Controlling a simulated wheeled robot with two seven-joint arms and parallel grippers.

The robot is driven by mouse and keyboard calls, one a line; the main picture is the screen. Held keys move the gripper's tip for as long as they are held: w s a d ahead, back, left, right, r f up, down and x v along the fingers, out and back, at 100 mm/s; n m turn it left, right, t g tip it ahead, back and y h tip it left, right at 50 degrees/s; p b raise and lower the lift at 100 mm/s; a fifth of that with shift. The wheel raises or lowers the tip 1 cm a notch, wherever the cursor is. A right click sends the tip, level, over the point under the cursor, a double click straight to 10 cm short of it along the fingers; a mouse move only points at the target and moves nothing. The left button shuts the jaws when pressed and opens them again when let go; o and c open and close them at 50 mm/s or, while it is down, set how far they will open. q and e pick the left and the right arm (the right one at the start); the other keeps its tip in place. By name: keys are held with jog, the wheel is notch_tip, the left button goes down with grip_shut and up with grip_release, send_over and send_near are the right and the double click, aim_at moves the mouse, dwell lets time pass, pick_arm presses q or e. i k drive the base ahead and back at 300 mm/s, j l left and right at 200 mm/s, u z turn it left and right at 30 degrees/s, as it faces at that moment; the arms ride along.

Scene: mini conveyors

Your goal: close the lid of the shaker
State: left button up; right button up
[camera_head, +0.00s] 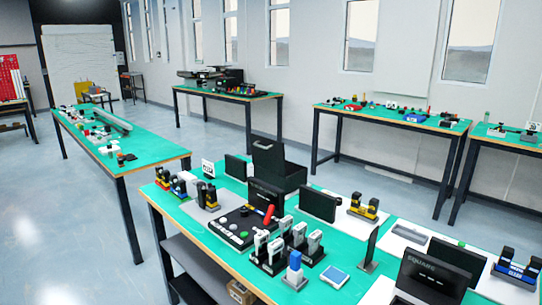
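A black box (284,177) with a raised black lid (267,155) stands at the back of the green-topped table in the foreground. It looks like the shaker, but no label on it is readable. The lid stands up at the box's left back side, so the box looks open. Its inside is dark and I cannot tell what it holds. Neither of my grippers shows in this view.
The near table (203,243) is crowded with black screens (318,204), a button panel (241,230), white-and-black devices (275,250) and a blue-topped block (294,270). Other tables stand left, behind and right. Open floor (70,235) lies at the left.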

aim_at(269, 154)
jog(key=i+j, duration=1.15)
jog(key=j, duration=0.3)
jog(key=z, duration=1.35)
